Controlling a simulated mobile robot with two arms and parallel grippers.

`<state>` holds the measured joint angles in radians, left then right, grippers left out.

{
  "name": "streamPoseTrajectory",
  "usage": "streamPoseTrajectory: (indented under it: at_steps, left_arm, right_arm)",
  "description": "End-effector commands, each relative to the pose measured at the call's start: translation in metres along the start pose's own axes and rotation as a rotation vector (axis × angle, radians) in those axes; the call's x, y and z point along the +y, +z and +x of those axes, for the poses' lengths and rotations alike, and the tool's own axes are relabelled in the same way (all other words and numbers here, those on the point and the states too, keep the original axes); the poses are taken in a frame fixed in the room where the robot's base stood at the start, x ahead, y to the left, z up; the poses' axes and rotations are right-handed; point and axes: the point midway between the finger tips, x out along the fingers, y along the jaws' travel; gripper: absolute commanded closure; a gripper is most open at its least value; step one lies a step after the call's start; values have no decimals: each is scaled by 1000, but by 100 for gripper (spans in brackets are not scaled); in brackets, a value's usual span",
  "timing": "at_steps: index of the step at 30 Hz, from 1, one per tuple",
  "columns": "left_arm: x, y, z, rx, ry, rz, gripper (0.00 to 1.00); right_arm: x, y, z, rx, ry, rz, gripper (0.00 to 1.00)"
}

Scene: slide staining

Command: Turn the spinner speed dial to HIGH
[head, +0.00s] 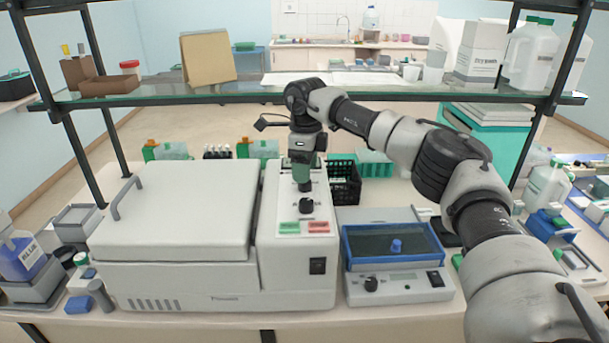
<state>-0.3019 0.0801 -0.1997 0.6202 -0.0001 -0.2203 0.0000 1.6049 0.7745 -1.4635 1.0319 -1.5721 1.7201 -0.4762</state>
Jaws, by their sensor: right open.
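The large white lidded machine (190,275), which I take to be the spinner, stands on the bench at centre left with its lid down. Its control panel, on the right side, carries a black dial (307,206), a green label or button (289,228), a red one (319,227) and a black rocker switch (317,266). The dial markings are too small to read. My right gripper (304,187) points down over the upper panel, just behind the black dial. It is open; whether it surrounds or touches another dial there is hidden. My left gripper is out of view.
A blue-framed device (395,262) with its own black knob (371,284) stands right of the machine. A black crate (344,183) and teal rack (374,164) are behind. A glass shelf (150,97) spans above the bench, behind my right wrist.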

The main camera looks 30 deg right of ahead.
Motion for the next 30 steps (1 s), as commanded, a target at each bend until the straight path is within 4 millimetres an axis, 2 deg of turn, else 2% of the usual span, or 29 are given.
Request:
streamPoseTrajectory:
  at_steps: [3, 7, 17, 27, 30]
  left_arm:
    - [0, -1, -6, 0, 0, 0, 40]
    - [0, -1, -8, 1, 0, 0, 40]
    - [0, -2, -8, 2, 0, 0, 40]
    - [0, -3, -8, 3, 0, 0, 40]
    - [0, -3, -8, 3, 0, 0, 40]
  right_arm:
    - [0, -1, 16, 2, 2, 2, 40]
    - [0, 0, 28, 0, 1, 1, 40]
    - [0, 0, 32, -1, 0, 1, 40]
    - [0, 0, 32, -1, 0, 1, 89]
    - [0, 0, 32, -1, 0, 3, 89]
